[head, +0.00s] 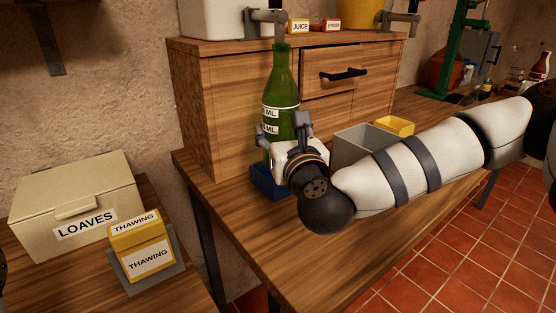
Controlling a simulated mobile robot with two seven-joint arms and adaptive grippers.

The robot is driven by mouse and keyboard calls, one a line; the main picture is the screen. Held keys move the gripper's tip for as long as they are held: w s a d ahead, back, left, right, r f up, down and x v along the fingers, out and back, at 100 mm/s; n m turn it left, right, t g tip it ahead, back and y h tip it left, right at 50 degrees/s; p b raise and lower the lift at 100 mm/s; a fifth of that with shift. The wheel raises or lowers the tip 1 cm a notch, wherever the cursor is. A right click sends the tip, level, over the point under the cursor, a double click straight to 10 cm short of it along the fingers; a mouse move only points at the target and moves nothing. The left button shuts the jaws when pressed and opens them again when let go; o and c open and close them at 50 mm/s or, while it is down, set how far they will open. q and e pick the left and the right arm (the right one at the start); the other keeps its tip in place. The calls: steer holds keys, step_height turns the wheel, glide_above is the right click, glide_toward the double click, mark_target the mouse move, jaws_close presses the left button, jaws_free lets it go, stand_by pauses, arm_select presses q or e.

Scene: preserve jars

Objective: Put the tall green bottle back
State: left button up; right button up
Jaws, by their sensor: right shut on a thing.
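The tall green bottle (281,82) is upright in front of the wooden drawer cabinet, with white label bands reading "ML" on its side. My right gripper (285,132) comes in from the right and is shut on the bottle's lower part. The gripper and wrist hide part of the bottle's lower end. A blue open box (266,183) sits on the wooden table just below the gripper and bottle. I cannot tell whether the bottle's base touches it. My left gripper is not in view.
A grey bin (352,150) and a yellow box (396,125) stand to the right, partly behind my right arm. The cabinet (215,105) rises behind the bottle. A LOAVES box (75,200) and yellow THAWING box (146,262) sit on the left table. The table's front is clear.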

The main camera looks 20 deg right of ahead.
steer(key=w+f, duration=0.3)
steer(key=shift+d+f, duration=0.35)
steer(key=shift+f, duration=0.05)
steer(key=shift+w+f, duration=0.2)
steer(key=shift+f, duration=0.65)
steer(key=shift+w+f, duration=0.15)
steer(key=shift+f, duration=0.7)
steer(key=shift+c, duration=0.6)
steer(key=o, duration=1.4)
steer(key=shift+f, duration=0.1)
steer(key=shift+f, duration=0.1)
steer(key=shift+s+f, duration=0.15)
steer(key=shift+s, duration=0.1)
steer(key=s, duration=1.1)
steer(key=shift+s+a+b, duration=0.1)
steer(key=shift+s+b, duration=0.2)
steer(key=shift+f, duration=0.15)
